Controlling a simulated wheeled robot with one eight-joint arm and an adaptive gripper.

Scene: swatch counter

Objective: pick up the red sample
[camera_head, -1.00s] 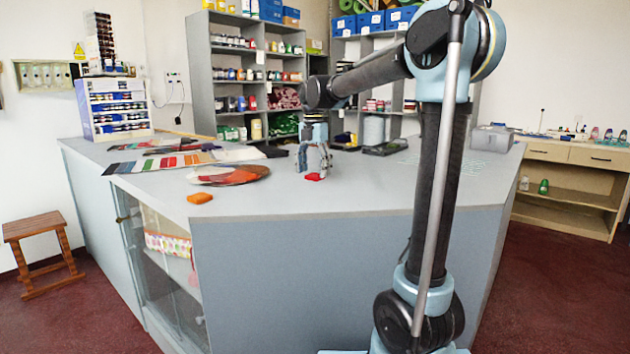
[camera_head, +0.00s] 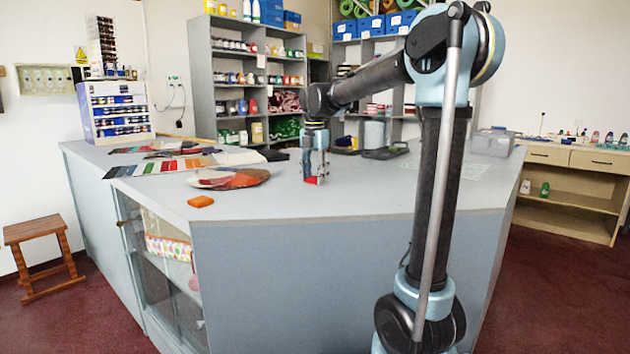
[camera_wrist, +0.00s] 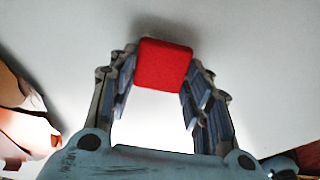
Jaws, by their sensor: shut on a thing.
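The red sample (camera_wrist: 164,65) is a small red block with rounded edges. In the wrist view it sits between the two fingertips of my gripper (camera_wrist: 160,75), with a finger against each side. In the head view my gripper (camera_head: 315,180) points down at the grey counter, and a bit of the red sample (camera_head: 312,180) shows at its fingertips. The gripper is shut on the sample. I cannot tell whether the sample touches the counter or is just above it.
An orange block (camera_head: 200,201) lies near the counter's (camera_head: 260,235) front left edge. A round fan of colour swatches (camera_head: 228,178) lies behind it. A dark tray (camera_head: 385,152) and a grey box (camera_head: 492,142) stand farther back right. The counter around my gripper is clear.

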